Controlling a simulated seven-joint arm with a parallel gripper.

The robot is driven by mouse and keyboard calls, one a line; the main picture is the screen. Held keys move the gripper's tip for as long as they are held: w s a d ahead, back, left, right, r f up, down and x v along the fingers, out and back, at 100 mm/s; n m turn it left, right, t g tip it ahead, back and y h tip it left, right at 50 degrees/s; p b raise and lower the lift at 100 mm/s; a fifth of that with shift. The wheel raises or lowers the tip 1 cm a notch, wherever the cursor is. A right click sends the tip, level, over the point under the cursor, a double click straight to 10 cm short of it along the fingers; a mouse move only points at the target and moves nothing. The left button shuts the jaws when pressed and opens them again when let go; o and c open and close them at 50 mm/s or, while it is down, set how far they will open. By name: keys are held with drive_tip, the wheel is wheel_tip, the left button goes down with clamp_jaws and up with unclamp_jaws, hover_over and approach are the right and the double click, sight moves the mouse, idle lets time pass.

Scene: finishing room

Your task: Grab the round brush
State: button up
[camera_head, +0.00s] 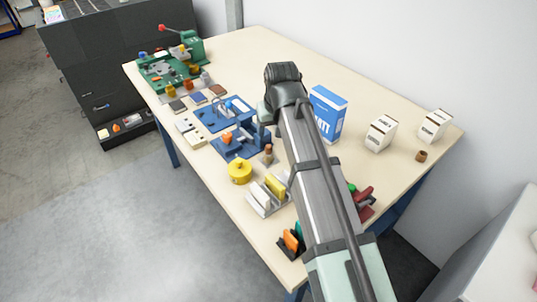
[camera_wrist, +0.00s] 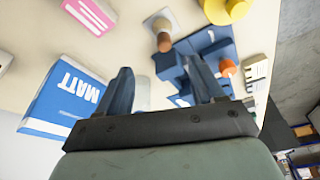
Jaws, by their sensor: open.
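My gripper (camera_wrist: 160,82) is open, its two dark fingers spread in the wrist view. Just beyond the fingertips stands a small round piece with a brown wooden top and pale base (camera_wrist: 163,38), which looks like the round brush. In the head view its brown top (camera_head: 268,150) shows beside my arm, near the blue fixture. My wrist hides part of the table in the head view.
A blue and white box (camera_head: 329,112) stands right of my wrist. Blue fixtures (camera_head: 236,145), a yellow round piece (camera_head: 239,170) and a grey rack (camera_head: 267,195) crowd the left side. White boxes (camera_head: 381,132) stand at the right.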

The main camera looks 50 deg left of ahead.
sight(269, 148)
drive_tip(key=x, duration=0.6)
drive_tip(key=shift+f, duration=0.35)
drive_tip(key=shift+s+x, duration=0.2)
drive_tip(key=shift+x, duration=1.15)
drive_tip(key=shift+s+x, duration=0.2)
drive_tip(key=shift+x, duration=1.15)
drive_tip(key=c, duration=1.1)
drive_tip(key=shift+r, duration=0.1)
